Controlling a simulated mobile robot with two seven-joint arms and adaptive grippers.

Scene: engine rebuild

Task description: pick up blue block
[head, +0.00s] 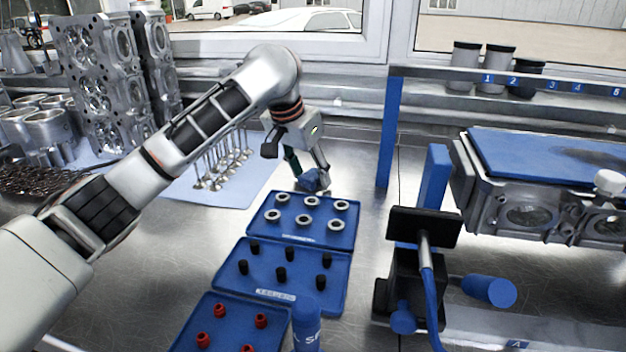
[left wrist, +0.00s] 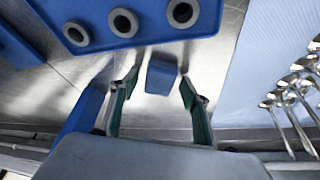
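The blue block (head: 311,183) stands on the metal bench just behind the tray of metal rings. It also shows in the left wrist view (left wrist: 162,76), between the two fingertips with a gap on either side. My left gripper (head: 309,172) is open and points down at the block, its fingers partly in front of it. In the left wrist view my gripper (left wrist: 159,84) has its green-padded fingers spread. I cannot tell whether the tips are level with the block. My right gripper is not in view.
A blue tray of metal rings (head: 292,228) is close in front of the block. Trays with black parts (head: 230,280) and red parts (head: 187,340) lie nearer. Valves on a light blue mat (head: 262,180) are left of my gripper. A blue post (head: 388,135) stands to the right.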

